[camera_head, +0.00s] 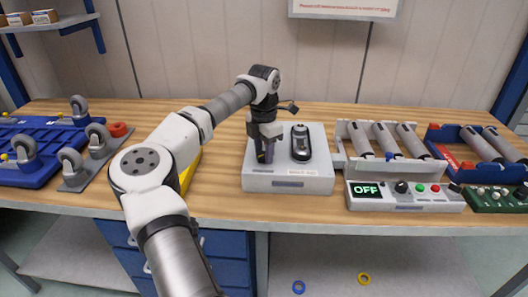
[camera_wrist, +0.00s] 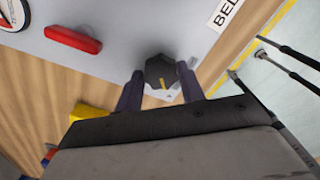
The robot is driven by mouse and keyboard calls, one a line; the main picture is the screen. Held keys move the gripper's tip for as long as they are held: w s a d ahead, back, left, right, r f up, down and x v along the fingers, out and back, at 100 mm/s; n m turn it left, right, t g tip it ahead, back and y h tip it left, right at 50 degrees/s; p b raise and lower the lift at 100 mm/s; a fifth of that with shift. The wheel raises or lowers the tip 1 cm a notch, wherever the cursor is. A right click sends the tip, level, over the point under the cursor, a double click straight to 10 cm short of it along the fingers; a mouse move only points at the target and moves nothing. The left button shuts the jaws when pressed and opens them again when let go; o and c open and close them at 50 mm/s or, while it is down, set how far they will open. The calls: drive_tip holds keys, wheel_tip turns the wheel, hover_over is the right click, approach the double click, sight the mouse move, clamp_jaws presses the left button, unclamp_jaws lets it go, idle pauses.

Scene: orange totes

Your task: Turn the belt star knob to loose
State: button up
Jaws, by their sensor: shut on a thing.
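The star knob (camera_wrist: 160,71) is dark grey with a yellow mark on its face, in the wrist view. It sits on a light grey panel, the top of the grey box (camera_head: 318,182) on the bench. My gripper (camera_head: 263,153) points down over the left part of this box. In the wrist view its two fingers (camera_wrist: 160,84) are on either side of the knob and shut on it. The arm and fingers hide the knob in the head view. A printed label beginning "BEL" (camera_wrist: 226,14) is at the panel's edge.
A dark rounded device (camera_head: 301,143) stands on the same box, right of my gripper. A control box (camera_head: 405,195) reading "OFF" stands further right, with rollers behind. A blue base with casters (camera_head: 35,160) is at left. A red bar (camera_wrist: 73,39) lies near the knob.

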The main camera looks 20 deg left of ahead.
sight(264, 155)
drive_tip(key=n+b, duration=0.1)
drive_tip(key=n, duration=0.4)
drive_tip(key=shift+n, duration=0.3)
drive_tip(key=n, duration=0.4)
drive_tip(key=shift+n+b, duration=0.3)
drive_tip(key=shift+b, duration=0.1)
drive_tip(key=o, duration=1)
drive_tip(key=shift+r, duration=0.15)
wheel_tip(264, 155, up, 14)
drive_tip(key=shift+f+b, duration=0.2)
drive_tip(key=shift+b, duration=0.55)
